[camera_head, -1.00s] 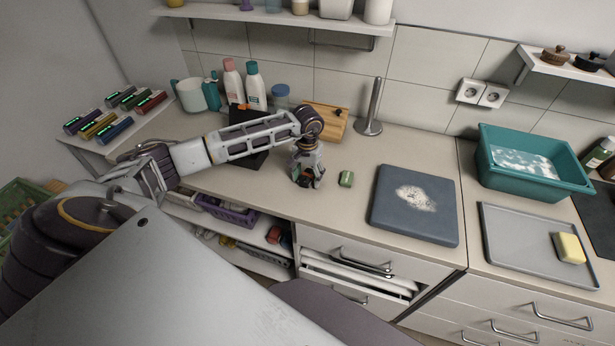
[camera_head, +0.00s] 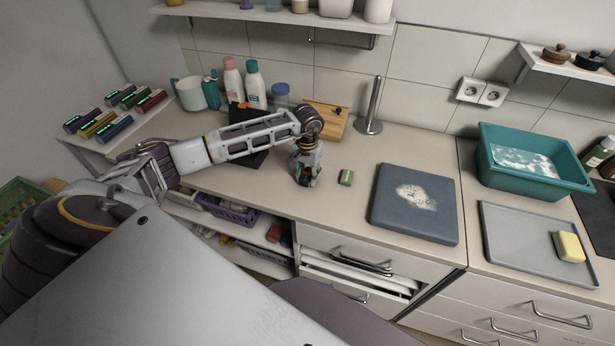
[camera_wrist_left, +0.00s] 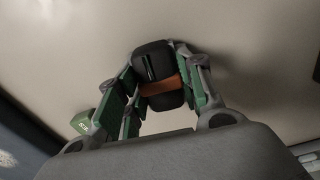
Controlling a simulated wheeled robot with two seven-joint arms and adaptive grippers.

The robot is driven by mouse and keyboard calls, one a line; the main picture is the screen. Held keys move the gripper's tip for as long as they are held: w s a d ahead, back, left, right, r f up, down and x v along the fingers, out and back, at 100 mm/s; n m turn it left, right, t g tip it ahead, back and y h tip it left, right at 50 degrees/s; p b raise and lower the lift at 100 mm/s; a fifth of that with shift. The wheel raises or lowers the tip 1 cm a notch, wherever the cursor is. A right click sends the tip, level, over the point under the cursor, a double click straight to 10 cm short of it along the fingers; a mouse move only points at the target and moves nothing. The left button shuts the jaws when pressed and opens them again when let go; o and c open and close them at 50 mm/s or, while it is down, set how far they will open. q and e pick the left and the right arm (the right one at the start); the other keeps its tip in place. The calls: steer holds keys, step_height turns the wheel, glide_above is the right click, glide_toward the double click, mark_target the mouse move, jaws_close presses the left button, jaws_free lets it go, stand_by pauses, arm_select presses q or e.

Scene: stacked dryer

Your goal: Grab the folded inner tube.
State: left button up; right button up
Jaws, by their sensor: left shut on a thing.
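The folded inner tube (camera_wrist_left: 158,62) is a compact black bundle with a brown band around it, seen in the left wrist view. My left gripper (camera_wrist_left: 156,88) has its green-padded fingers closed on both sides of the bundle. In the head view my left gripper (camera_head: 305,177) points down at the countertop, left of a small green box. There the tube is mostly hidden by the fingers, and I cannot tell whether it touches the counter. My right gripper is not in view.
The small green box (camera_head: 346,177) stands just right of the left gripper. A dark slab (camera_head: 400,222) lies farther right, then a grey tray (camera_head: 510,248) and a teal basin (camera_head: 540,190). A steel upright holder (camera_head: 371,108) and bottles (camera_head: 255,88) stand behind.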

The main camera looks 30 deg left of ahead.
mark_target(308, 173)
arm_select(q)
step_height(308, 173, up, 9)
steer(key=shift+b, duration=1)
steer(key=shift+r, duration=0.55)
